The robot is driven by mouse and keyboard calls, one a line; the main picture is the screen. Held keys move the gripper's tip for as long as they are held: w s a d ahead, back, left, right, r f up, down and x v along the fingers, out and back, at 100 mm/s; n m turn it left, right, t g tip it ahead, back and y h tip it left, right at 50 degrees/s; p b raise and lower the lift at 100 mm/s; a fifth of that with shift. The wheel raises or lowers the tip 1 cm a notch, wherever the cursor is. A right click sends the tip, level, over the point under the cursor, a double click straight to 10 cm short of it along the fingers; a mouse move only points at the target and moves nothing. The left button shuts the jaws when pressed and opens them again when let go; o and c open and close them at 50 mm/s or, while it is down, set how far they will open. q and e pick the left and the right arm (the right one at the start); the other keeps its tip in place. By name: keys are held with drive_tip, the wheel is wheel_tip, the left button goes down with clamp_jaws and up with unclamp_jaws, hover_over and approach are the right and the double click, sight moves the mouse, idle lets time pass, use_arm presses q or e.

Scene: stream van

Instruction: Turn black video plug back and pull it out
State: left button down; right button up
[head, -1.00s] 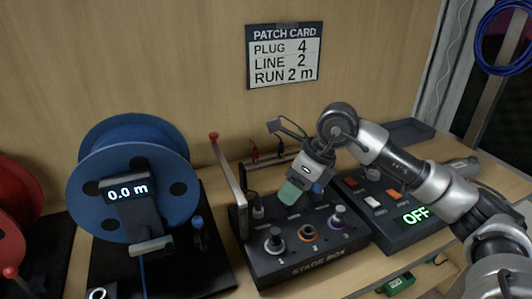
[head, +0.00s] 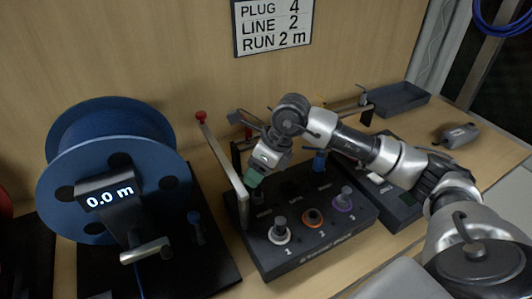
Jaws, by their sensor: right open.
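The stage box (head: 310,259) stands on the bench with three numbered knobs along its front. A small dark plug (head: 257,196), which looks like the black video plug, stands at the box's back left socket. My right gripper (head: 254,180) points down with green fingertips right above and beside this plug. It is open, and the fingers hide part of the plug; I cannot tell whether they touch it. A blue plug (head: 319,161) stands at the back right of the box. My left gripper is not in view.
A metal lever with a red knob (head: 201,116) rises close left of my right gripper. A blue cable reel (head: 110,150) reading 0.0 m stands at left. My right arm partly covers the switch box (head: 398,207). A grey tray (head: 398,99) lies at back right.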

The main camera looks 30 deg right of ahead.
sight(257, 195)
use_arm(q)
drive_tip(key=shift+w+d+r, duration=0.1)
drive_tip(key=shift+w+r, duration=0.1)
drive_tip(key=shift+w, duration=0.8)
use_arm(e)
drive_tip(key=shift+x, duration=1.45)
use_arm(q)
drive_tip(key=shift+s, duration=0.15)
use_arm(e)
drive_tip(key=shift+c, duration=0.2)
clamp_jaws()
drive_tip(key=c, duration=0.7)
unclamp_jaws()
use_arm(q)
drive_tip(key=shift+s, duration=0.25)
use_arm(e)
clamp_jaws()
